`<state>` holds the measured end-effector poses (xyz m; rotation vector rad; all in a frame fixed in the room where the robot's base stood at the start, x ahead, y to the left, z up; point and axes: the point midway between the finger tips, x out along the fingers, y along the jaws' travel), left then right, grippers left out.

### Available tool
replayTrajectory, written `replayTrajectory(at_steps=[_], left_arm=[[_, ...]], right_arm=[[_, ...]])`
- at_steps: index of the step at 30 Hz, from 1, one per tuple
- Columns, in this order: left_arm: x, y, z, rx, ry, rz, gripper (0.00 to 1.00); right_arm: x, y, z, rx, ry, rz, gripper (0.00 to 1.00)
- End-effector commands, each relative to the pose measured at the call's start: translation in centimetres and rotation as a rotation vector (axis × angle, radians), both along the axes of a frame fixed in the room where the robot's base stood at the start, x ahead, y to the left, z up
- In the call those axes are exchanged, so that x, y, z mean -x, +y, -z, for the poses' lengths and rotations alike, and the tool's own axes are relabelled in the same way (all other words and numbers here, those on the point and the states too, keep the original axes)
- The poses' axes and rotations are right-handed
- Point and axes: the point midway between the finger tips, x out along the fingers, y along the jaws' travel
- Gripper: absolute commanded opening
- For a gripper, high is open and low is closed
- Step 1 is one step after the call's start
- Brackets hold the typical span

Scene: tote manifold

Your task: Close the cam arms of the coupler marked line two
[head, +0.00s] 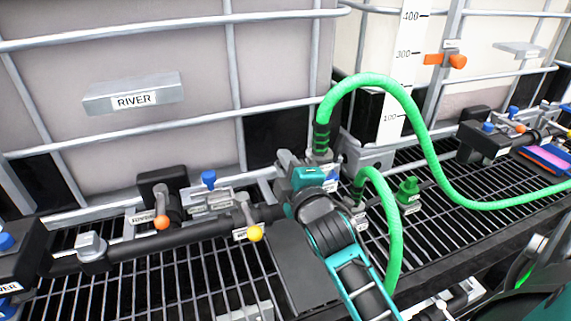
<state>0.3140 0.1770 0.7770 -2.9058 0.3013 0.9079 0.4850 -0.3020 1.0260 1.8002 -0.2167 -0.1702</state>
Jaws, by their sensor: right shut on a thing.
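A green hose (398,88) arches up and ends in a dark coupler (321,138) on the black pipe by the tank cage. My right gripper (300,168) is at this coupler, shut on part of it, and hides most of its body. I cannot make out the cam arms or which one is in the jaws. A small blue and white label (331,180) shows beside the gripper, too small to read. A second green hose (384,205) bends down just right of my gripper. My left gripper is not in view.
A black pipe (140,247) with orange- and yellow-knobbed valves runs left over a dark grating (190,275). A grey tank marked RIVER (60,85) stands behind bars. A white scale (405,60) hangs behind.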

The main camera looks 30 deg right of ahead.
Motion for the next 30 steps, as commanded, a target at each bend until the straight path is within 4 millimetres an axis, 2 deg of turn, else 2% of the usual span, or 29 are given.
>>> replayTrajectory(at_steps=[8, 30], left_arm=[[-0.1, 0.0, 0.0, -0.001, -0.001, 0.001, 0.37], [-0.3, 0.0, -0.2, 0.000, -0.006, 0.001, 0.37]], right_arm=[[0.0, -0.2, -0.7, -0.150, -0.039, 0.000, 0.00], [0.5, -2.0, -2.7, -0.792, -0.195, 0.000, 0.00]])
